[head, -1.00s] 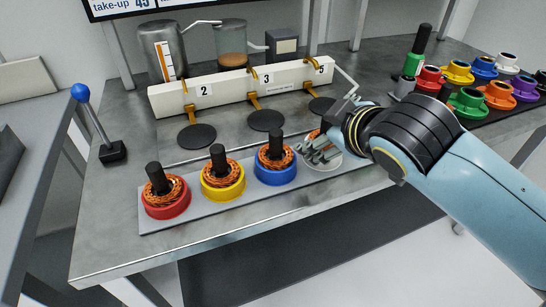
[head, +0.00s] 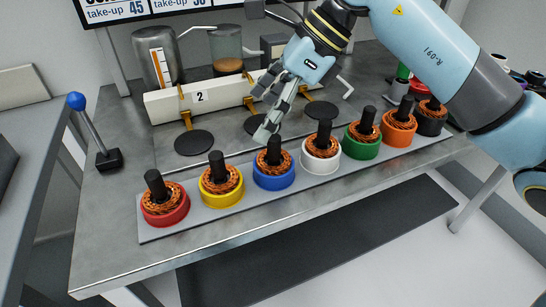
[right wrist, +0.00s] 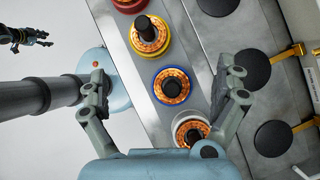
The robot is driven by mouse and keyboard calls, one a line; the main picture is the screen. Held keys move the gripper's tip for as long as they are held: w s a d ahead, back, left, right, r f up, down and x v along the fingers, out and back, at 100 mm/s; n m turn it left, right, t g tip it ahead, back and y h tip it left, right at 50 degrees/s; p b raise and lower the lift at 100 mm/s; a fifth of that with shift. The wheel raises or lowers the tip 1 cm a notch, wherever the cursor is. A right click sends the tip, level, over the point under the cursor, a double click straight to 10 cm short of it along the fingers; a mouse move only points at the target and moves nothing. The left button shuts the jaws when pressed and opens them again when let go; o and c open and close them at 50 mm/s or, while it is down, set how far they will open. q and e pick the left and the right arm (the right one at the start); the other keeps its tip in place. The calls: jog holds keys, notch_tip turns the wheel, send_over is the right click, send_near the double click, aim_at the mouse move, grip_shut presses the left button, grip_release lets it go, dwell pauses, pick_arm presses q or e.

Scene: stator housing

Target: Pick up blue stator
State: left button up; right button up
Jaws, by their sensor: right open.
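The blue stator (head: 274,178) stands in the row on the grey strip, a blue ring with copper windings and a black post on top. It also shows in the right wrist view (right wrist: 172,87), between my open fingers. My right gripper (head: 266,132) is open and empty, pointing down just above the blue stator's post, and covers part of the table behind it. In the right wrist view its two fingers (right wrist: 165,88) spread to either side of the blue stator. What seems to be my left gripper (right wrist: 28,38) shows small and dark at the upper left; its opening is unclear.
Yellow (head: 222,190) and white (head: 320,160) stators stand close on either side of the blue one. Red, green, orange and black ones share the strip. Black discs and a numbered white block (head: 200,98) stand behind. A blue-knobbed lever (head: 92,130) is at left.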

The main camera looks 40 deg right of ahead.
jog(key=d, duration=0.1)
jog(key=d+h, duration=0.1)
jog(key=d+f+g+h, duration=0.1)
jog(key=shift+s+d, duration=0.4)
send_over(266, 159)
jog(key=d, duration=0.2)
jog(key=f, duration=0.2)
jog(key=s+f, duration=0.1)
jog(key=f, duration=0.1)
jog(key=shift+f, duration=0.4)
jog(key=p+x, duration=0.1)
jog(key=x, duration=0.4)
jog(key=shift+s+a+f, duration=0.1)
jog(key=shift+a+f, duration=0.05)
jog(key=shift+f, duration=0.2)
jog(key=shift+c, duration=0.4)
jog(key=shift+r, duration=0.1)
jog(key=c, duration=1.8)
